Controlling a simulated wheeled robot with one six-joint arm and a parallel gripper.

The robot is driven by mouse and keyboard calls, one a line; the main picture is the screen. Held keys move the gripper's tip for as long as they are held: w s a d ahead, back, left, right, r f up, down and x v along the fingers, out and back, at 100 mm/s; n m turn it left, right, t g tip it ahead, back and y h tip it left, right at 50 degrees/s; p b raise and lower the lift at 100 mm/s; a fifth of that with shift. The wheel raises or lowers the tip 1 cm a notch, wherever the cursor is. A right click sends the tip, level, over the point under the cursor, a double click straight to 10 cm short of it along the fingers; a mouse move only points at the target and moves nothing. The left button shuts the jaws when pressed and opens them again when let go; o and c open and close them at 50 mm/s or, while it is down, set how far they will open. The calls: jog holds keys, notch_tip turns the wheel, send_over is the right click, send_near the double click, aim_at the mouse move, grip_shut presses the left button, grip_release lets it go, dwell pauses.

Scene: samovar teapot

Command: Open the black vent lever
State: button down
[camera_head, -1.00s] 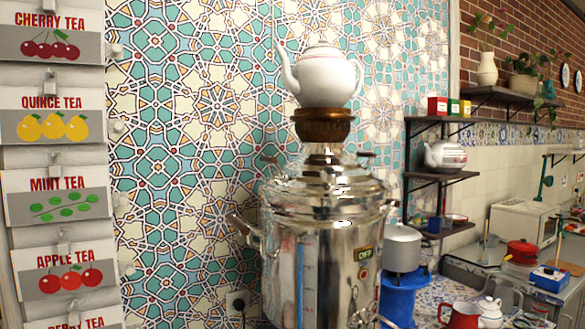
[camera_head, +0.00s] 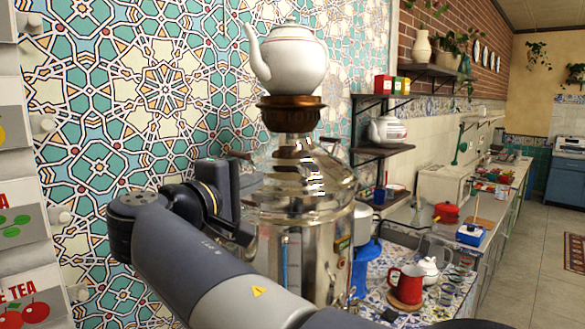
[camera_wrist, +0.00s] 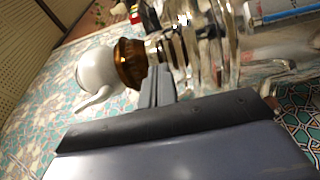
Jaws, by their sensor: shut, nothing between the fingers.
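The polished silver samovar (camera_head: 300,230) stands in front of the tiled wall, with a white teapot (camera_head: 290,60) on its brown top ring (camera_head: 290,113). I cannot clearly pick out the black vent lever. Small dark handles (camera_head: 240,155) show at the sides of the samovar's upper part. My gripper (camera_wrist: 157,88) is shut and empty; its dark fingers show in the wrist view beside the samovar's neck. In the head view my arm crosses in front of the samovar's lower left and hides part of its body. In the wrist view the white teapot (camera_wrist: 100,72) appears tilted.
Tea signs (camera_head: 30,305) hang at the left edge. To the right are a blue stand (camera_head: 362,265) with a pot, a red mug (camera_head: 406,285) and glasses on the counter. Shelves (camera_head: 380,150) with a kettle and boxes are on the wall behind.

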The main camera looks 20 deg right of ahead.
jog(key=p, duration=0.3)
send_near(308, 167)
jog(key=w, duration=0.4)
jog(key=d, duration=0.2)
jog(key=d+p, duration=0.1)
jog(key=shift+s+d+r, duration=0.15)
jog(key=shift+s+d, duration=0.1)
jog(key=shift+d, duration=0.55)
